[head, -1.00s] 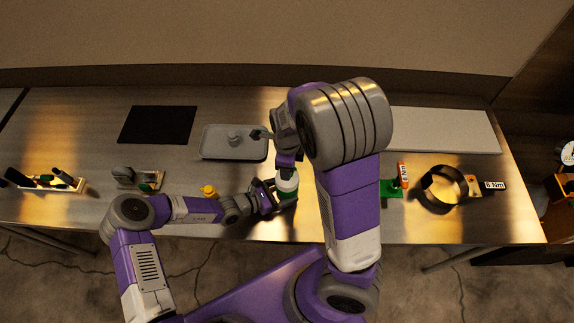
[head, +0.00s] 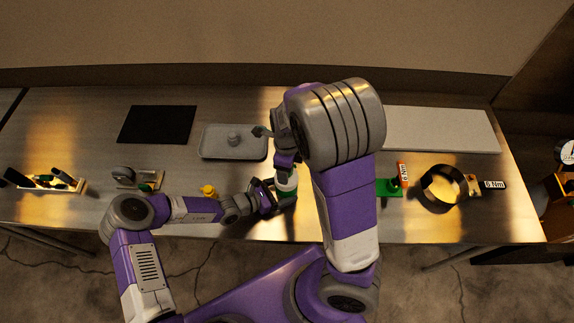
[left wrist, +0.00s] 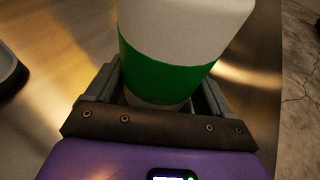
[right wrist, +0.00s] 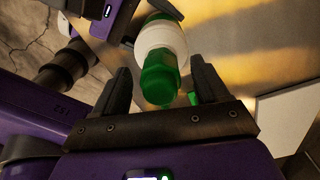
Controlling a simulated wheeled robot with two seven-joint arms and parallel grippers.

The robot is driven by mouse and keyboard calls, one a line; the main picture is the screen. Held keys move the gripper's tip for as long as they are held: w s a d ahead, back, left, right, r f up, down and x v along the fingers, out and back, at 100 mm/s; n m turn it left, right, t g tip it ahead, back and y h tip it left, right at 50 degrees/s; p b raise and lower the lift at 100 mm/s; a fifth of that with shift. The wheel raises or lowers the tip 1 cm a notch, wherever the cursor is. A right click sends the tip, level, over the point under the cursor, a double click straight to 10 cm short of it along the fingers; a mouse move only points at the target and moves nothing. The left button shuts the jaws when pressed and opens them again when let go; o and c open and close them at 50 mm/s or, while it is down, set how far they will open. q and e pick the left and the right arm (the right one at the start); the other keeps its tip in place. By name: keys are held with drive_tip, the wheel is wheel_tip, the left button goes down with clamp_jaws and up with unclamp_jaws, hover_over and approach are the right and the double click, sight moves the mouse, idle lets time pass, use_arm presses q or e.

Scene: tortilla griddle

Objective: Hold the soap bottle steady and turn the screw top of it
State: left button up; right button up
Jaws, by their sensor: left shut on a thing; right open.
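The soap bottle (head: 286,184) is white with a green band and stands near the front middle of the table. In the left wrist view the bottle (left wrist: 170,62) sits between the fingers of my left gripper (left wrist: 160,95), which is shut on its body. In the right wrist view the green screw top (right wrist: 159,78) points toward my right gripper (right wrist: 160,88). The right gripper is open, with a finger on each side of the top and a visible gap to both. In the head view my right arm partly hides the bottle's top.
A grey tray (head: 215,150) lies behind the bottle, and a black mat (head: 157,124) lies at the back left. A yellow-capped item (head: 208,190) stands left of the bottle.

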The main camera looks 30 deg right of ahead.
drive_tip(key=shift+r, duration=0.15)
drive_tip(key=shift+w+r, duration=0.15)
drive_tip(key=shift+r, duration=0.15)
wheel_tip(320, 180, up, 11)
drive_tip(key=shift+r, duration=0.1)
use_arm(q)
drive_tip(key=o, duration=1.1)
drive_tip(key=shift+c, duration=1)
